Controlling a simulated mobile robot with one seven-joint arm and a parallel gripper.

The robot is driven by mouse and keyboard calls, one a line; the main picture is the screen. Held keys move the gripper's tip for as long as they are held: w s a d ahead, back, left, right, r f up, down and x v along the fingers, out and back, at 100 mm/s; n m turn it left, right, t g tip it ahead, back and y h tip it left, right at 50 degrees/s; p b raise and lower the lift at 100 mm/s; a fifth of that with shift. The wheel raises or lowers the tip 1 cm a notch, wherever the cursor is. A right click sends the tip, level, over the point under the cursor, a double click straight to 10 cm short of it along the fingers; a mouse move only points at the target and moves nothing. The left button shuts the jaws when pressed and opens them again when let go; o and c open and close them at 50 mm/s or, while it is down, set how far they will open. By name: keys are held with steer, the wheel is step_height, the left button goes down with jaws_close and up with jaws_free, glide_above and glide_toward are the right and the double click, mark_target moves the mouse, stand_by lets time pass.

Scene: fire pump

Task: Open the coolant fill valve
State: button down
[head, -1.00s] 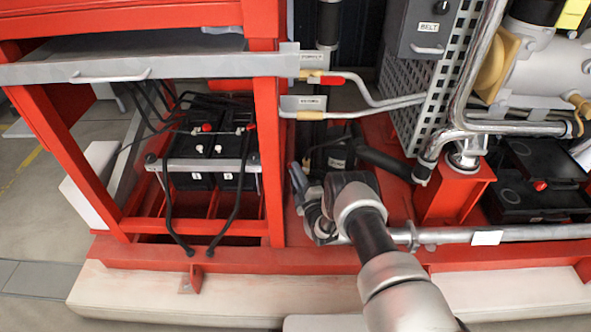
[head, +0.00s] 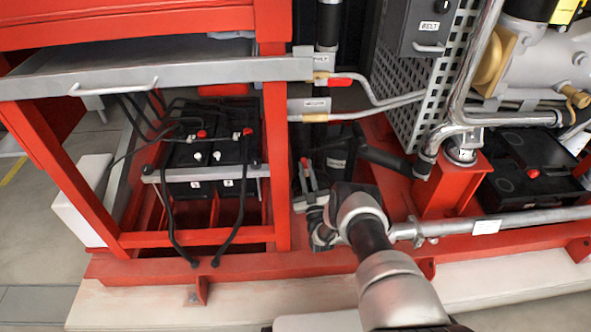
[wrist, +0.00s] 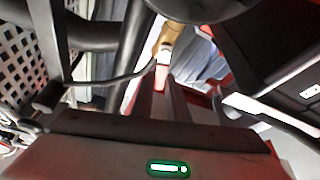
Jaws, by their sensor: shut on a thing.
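My gripper (head: 307,172) points up and away beside the red frame post in the head view. In the wrist view its fingers (wrist: 168,98) are close together on a narrow pale reddish piece, seemingly a valve lever (wrist: 161,76). A brass fitting (wrist: 168,36) is just beyond the fingertips. In the head view, an upper pipe valve has a red lever (head: 340,82) lying along its pipe. A lower brass valve (head: 315,117) sits beneath it, with no lever clearly seen. The small tags beside them are unreadable, so I cannot tell which is the coolant fill valve.
The red frame post (head: 276,160) stands close left of my gripper. A black hose (head: 385,158), a perforated guard (head: 400,100) and a grey pipe (head: 520,220) crowd the right side.

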steer(key=shift+d+m+h+b, duration=0.3)
steer(key=shift+m+h, duration=0.4)
steer(key=shift+m, duration=0.55)
steer(key=shift+d+m+h+b, duration=0.3)
steer(key=shift+m+h, duration=0.4)
steer(key=shift+m, duration=0.55)
steer(key=c, duration=1.7)
jaws_free()
steer(key=shift+s, duration=0.1)
